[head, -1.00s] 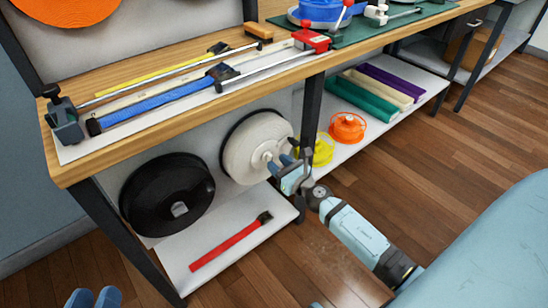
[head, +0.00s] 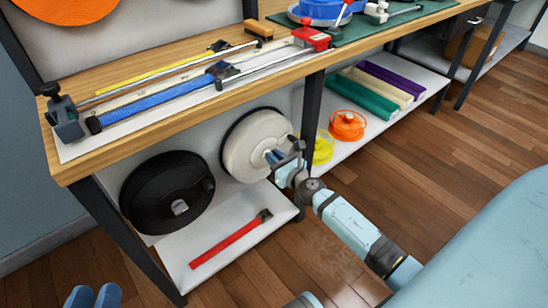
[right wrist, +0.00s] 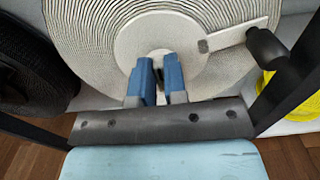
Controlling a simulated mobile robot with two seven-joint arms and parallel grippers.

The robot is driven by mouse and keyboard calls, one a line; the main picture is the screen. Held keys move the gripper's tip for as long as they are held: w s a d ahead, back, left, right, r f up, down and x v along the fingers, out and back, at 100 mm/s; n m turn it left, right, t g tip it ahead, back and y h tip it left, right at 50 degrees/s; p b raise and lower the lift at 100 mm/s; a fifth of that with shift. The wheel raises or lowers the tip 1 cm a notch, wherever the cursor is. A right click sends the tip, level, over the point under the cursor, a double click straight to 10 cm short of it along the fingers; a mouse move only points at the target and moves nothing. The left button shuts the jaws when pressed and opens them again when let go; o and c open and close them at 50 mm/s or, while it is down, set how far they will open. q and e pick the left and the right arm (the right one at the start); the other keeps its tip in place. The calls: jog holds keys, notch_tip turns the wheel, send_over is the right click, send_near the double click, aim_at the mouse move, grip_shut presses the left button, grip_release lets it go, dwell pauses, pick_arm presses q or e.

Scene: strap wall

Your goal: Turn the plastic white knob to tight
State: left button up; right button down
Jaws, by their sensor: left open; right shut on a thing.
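A large white strap reel (head: 240,150) stands upright on the lower shelf, and it fills the right wrist view (right wrist: 90,30). The small white knob (right wrist: 160,53) is at the centre of the reel's hub, mostly hidden between my blue fingertips. My right gripper (head: 274,157) reaches the hub from the right, and its fingers (right wrist: 160,66) are shut on the knob. A flat white crank arm (right wrist: 235,36) with a black handle (right wrist: 267,47) extends right of the hub. My left gripper (head: 94,297) is open and empty at the bottom left, far from the reel.
A black reel (head: 165,195) stands left of the white one. A red tool (head: 230,238) lies on the shelf (head: 200,268) in front. A dark table leg (head: 311,115) and yellow spool (head: 323,150) are close on the right. The workbench (head: 85,170) overhangs the reels.

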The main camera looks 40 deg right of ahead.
jog(key=shift+m, duration=0.3)
pick_arm(q)
notch_tip(320, 180, up, 8)
jog(key=t+p, duration=0.3)
jog(key=p, duration=0.2)
jog(key=shift+a+n, duration=0.35)
jog(key=shift+n, duration=0.05)
pick_arm(e)
jog(key=shift+d+f+m, duration=0.2)
jog(key=shift+m, duration=2.7)
jog(key=shift+d+f+m, duration=0.15)
jog(key=shift+f+m, duration=0.05)
jog(key=shift+m, duration=2.7)
jog(key=shift+d+f+m, duration=0.2)
jog(key=shift+m, duration=2.7)
pick_arm(q)
jog(key=shift+s+r, duration=0.1)
pick_arm(e)
jog(key=c, duration=1.2)
grip_release()
pick_arm(q)
jog(key=shift+p, duration=0.3)
pick_arm(e)
jog(key=shift+o, duration=0.2)
